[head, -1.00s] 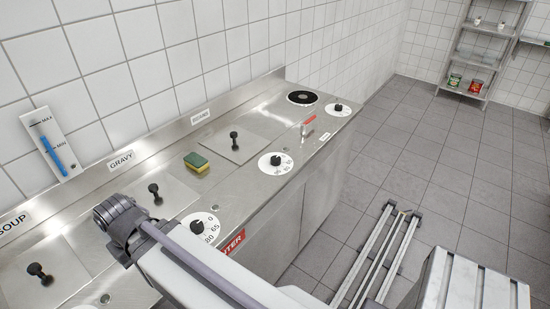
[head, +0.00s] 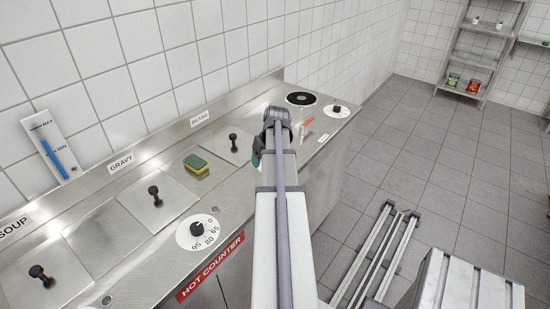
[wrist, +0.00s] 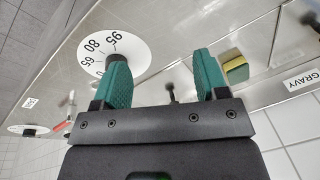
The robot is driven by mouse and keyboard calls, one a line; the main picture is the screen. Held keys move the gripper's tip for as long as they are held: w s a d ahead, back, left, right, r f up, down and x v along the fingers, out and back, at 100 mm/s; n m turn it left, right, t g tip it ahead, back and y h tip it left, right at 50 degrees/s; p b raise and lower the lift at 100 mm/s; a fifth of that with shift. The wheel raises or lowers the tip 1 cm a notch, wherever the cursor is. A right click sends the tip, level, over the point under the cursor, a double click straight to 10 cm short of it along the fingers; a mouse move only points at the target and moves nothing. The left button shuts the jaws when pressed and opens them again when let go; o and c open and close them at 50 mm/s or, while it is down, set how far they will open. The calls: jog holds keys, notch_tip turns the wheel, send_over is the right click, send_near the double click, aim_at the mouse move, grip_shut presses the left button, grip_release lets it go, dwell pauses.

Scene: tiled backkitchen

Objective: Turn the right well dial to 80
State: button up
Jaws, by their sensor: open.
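The right well dial (wrist: 90,52), a white disc marked 65, 80 and 95, shows at upper left in the wrist view. Its black knob (wrist: 123,50) is partly hidden behind my left-hand finger, so I cannot tell its setting. My gripper (wrist: 162,62) is open and empty, with green fingers wide apart. The gap between the fingers lies to the right of the knob; contact cannot be told. In the head view my arm hides this dial, and a green finger (head: 256,158) shows beside the arm's end.
The middle well's dial (head: 197,231) sits on the steel counter. A sponge (head: 196,165) lies near the BEANS lid (head: 226,147). A hot plate (head: 301,99) and another dial (head: 337,111) are at the far end. A red-handled item (head: 307,122) lies beyond my arm.

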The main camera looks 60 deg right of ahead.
jog(key=s+d+n+t, duration=0.2)
jog(key=d+n, duration=0.1)
jog(key=d, duration=0.9)
jog(key=w+f+n+b, duration=0.1)
jog(key=f+b, duration=0.2)
jog(key=w+f+n+b, duration=0.1)
jog(key=w+f+b, duration=0.1)
jog(key=f+b, duration=0.1)
jog(key=w+a+f+n+b, duration=0.1)
jog(key=w+f+n+b, duration=0.1)
jog(key=f+b, duration=0.1)
jog(key=shift+w+f+b, duration=0.1)
jog(key=shift+w+b, duration=0.1)
jog(key=shift+b, duration=0.4)
jog(key=c, duration=0.9)
